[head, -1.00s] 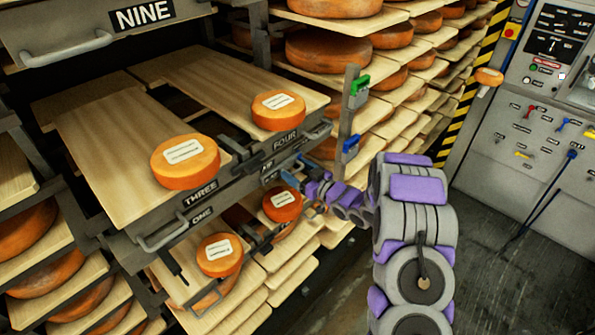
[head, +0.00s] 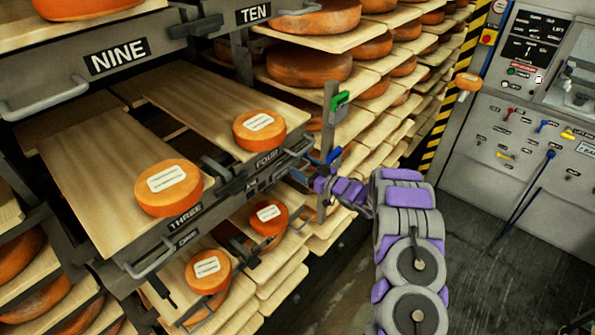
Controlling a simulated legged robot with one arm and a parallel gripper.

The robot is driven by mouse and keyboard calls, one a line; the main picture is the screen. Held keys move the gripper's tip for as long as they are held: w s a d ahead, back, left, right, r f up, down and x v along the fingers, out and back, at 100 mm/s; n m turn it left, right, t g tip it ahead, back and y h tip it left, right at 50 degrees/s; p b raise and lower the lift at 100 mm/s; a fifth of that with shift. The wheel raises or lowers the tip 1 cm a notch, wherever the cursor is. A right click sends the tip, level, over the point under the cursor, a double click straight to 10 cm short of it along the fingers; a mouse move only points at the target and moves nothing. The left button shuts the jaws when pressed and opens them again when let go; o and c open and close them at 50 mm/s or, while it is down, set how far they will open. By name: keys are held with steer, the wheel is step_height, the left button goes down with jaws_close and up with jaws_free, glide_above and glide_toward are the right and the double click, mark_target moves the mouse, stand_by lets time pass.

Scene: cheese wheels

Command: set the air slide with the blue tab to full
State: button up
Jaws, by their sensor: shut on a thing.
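The blue tab (head: 333,156) sits on the upright metal post (head: 326,130) to the right of the drawer marked FOUR. A green tab (head: 340,104) is higher on the same post. My gripper (head: 321,171) is at the post, directly below and left of the blue tab, at the end of my purple and grey arm. It is shut on what looks like the blue tab; the fingertips are small and partly hidden, so the exact contact is unclear.
Pulled-out drawers marked THREE (head: 184,222) and FOUR (head: 267,158) carry orange cheese wheels on boards. Racks of cheese (head: 310,68) stand behind the post. A grey control panel (head: 520,120) is at the right. The floor between is open.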

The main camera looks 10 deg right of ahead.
mark_target(311, 163)
steer(key=shift+w+d+p, duration=0.45)
steer(key=shift+w+d, duration=0.4)
steer(key=shift+d, duration=0.25)
steer(key=shift+w+d+r, duration=0.1)
steer(key=shift+d+r, duration=0.05)
steer(key=shift+d, duration=0.1)
steer(key=o, duration=1.2)
steer(key=shift+w, duration=0.1)
steer(key=shift+c, duration=0.2)
steer(key=shift+o, duration=1)
steer(key=shift+d, duration=0.1)
steer(key=shift+d, duration=0.1)
steer(key=v, duration=1.7)
steer(key=shift+p, duration=0.3)
steer(key=shift+d, duration=0.15)
